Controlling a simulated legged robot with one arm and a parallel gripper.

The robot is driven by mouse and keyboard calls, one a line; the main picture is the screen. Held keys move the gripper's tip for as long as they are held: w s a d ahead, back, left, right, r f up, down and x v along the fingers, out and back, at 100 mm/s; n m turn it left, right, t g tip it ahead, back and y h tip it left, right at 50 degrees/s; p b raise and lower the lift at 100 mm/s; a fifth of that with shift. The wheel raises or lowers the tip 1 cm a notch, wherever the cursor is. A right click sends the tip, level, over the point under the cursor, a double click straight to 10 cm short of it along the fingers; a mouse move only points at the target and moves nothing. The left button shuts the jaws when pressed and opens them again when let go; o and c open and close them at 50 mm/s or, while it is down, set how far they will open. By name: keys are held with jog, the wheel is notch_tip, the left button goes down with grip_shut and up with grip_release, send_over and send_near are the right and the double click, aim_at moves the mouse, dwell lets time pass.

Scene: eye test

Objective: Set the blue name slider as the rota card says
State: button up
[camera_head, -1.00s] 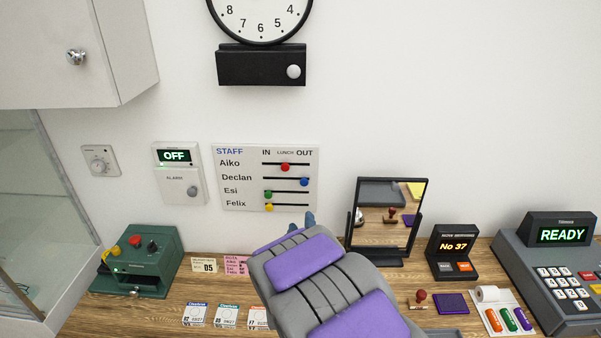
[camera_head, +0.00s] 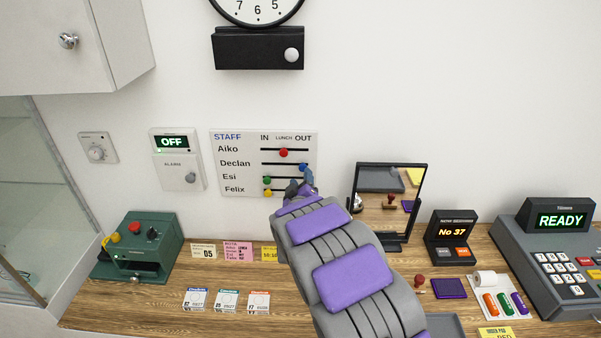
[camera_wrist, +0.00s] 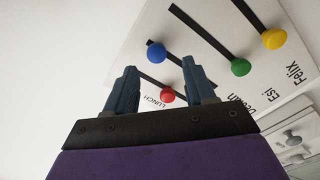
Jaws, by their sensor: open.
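The white staff board (camera_head: 222,165) hangs on the wall, with columns IN, LUNCH and OUT. The blue slider (camera_head: 303,167), in Declan's row, stands at the OUT end. My gripper (camera_head: 301,186) is open in front of the board's lower right, just below the blue slider in the head view. In the wrist view the blue knob (camera_wrist: 156,52) appears between and slightly beyond the open fingertips (camera_wrist: 159,64); I see no finger closed on it. The pink rota card (camera_head: 238,251) lies at the back of the counter; its small lines are too blurred to read surely.
The red slider (camera_head: 283,153) is at LUNCH; the green (camera_head: 267,180) and yellow (camera_head: 266,193) sliders are at IN. The alarm box (camera_head: 177,173) is left of the board. A framed mirror (camera_head: 356,205) stands close to the right of my arm.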

aim_at(302, 170)
jog(key=w, duration=0.5)
jog(key=shift+w, duration=0.15)
jog(key=shift+d, duration=0.1)
jog(key=shift+d, duration=0.2)
jog(key=c, duration=0.4)
jog(key=shift+a, duration=0.15)
grip_shut()
